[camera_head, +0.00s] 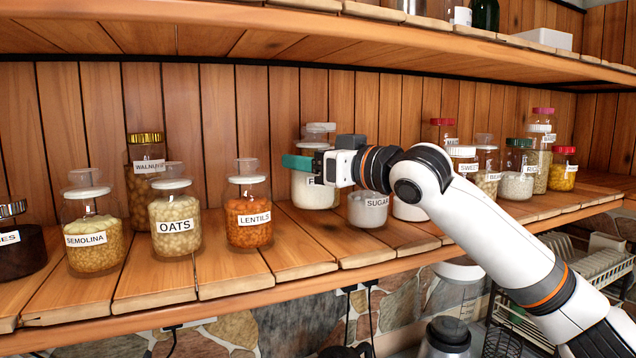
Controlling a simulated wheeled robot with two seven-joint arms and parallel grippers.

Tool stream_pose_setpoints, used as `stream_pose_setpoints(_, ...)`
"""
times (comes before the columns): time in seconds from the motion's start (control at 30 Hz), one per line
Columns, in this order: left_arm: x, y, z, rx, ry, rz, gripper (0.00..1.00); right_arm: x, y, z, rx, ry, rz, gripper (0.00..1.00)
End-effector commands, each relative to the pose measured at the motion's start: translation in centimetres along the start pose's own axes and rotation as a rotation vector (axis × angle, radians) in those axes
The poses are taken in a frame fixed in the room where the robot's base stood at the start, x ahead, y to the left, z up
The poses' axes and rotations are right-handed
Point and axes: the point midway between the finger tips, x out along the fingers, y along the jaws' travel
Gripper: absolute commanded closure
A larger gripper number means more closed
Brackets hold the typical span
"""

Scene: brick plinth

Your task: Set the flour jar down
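The flour jar (314,192) is a clear jar of white contents with a clear-topped lid, on the middle shelf behind the lentils jar's row. Its label is mostly covered, with only the first letter showing. It looks upright, and its base appears to be at the shelf boards. My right gripper (299,163) comes in from the right, with a teal finger lying across the front of the jar's neck, just under the lid. The far finger is hidden, so I cannot tell whether it grips the jar. My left gripper is not in view.
The lentils jar (248,215) stands in front and left, and the sugar jar (368,210) close on the right. Oats (174,222), semolina (93,240) and walnuts (141,190) jars stand further left. An upper shelf (300,38) runs above. Bare boards lie between lentils and sugar.

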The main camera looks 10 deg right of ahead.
Motion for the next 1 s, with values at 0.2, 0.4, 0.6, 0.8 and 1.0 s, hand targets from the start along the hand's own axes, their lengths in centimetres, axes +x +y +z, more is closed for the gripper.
stream_pose_setpoints(0.2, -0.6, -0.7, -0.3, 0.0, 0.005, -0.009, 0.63, 0.0, 0.0, -1.4, -0.001, -0.002, 0.001, 0.73)
stream_pose_setpoints(0.4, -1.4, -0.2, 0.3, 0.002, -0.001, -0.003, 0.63, -0.1, 0.1, -3.9, -0.003, -0.004, 0.002, 0.73)
stream_pose_setpoints(0.6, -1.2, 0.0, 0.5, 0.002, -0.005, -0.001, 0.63, 0.0, 0.1, -4.0, -0.002, -0.005, 0.001, 0.73)
stream_pose_setpoints(0.8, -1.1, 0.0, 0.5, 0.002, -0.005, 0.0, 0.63, 0.0, 0.1, -4.5, -0.001, 0.0, 0.001, 0.25)
stream_pose_setpoints(1.0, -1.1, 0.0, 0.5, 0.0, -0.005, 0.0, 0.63, 0.0, 0.1, -4.5, -0.001, 0.001, 0.001, 0.24)
